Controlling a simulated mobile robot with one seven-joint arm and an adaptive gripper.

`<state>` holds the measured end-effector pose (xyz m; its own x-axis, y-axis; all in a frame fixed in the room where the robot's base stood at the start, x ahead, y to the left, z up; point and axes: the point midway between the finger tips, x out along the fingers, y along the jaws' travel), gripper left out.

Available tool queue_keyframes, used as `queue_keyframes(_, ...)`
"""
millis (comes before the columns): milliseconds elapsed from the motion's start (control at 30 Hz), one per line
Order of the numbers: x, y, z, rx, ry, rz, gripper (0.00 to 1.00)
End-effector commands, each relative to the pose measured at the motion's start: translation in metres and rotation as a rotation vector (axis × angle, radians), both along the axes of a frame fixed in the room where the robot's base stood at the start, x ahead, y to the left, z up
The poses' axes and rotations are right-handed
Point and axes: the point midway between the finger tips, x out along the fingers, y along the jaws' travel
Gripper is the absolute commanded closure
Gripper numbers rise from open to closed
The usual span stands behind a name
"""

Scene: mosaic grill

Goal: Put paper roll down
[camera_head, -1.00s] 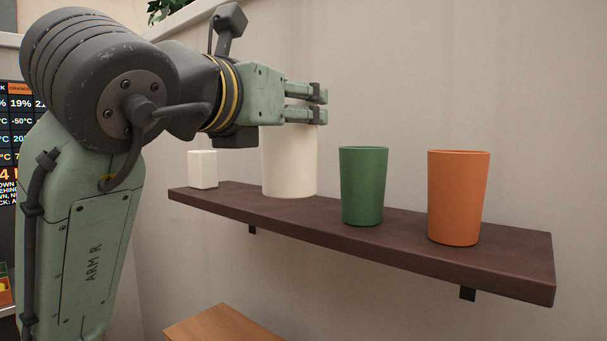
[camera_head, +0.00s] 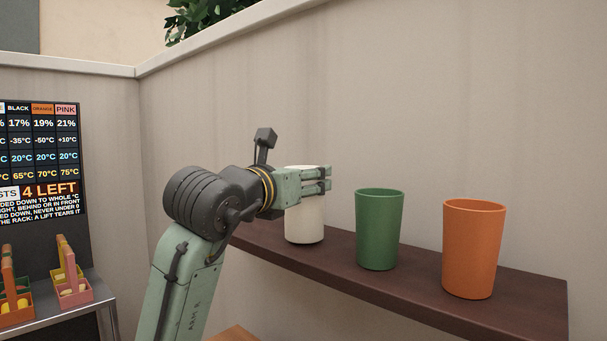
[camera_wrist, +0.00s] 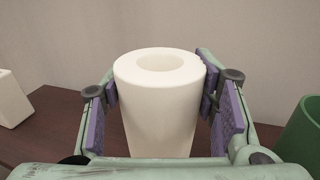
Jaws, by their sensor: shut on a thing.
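The white paper roll (camera_head: 305,222) is upright on the right part of the picture's middle, at the dark brown shelf (camera_head: 520,305). My gripper (camera_head: 329,180) is shut on its upper part from the side. The wrist view shows the roll (camera_wrist: 160,118) from above, with its round hole facing up and a purple-padded finger on each side. The roll's base looks to be at the shelf top, but I cannot tell whether it touches.
A green cup (camera_head: 379,230) and an orange cup (camera_head: 473,250) stand right of the roll. A white block (camera_wrist: 12,98) is on its left. The wall is close behind. A screen (camera_head: 40,160) and small colored carriers (camera_head: 72,290) are at far left.

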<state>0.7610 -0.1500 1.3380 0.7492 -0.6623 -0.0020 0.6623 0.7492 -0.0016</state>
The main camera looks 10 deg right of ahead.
Motion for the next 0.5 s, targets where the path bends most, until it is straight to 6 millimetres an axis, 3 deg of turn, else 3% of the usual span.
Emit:
queue_keyframes(433, -0.0007, 0.0000, -0.0080, 0.000, -0.001, 0.000, 0.77)
queue_keyframes(467, -0.0007, -0.0001, -0.0080, 0.000, -0.001, 0.000, 0.46)
queue_keyframes(500, -0.0007, -0.0002, -0.0070, 0.000, -0.001, 0.000, 0.43)
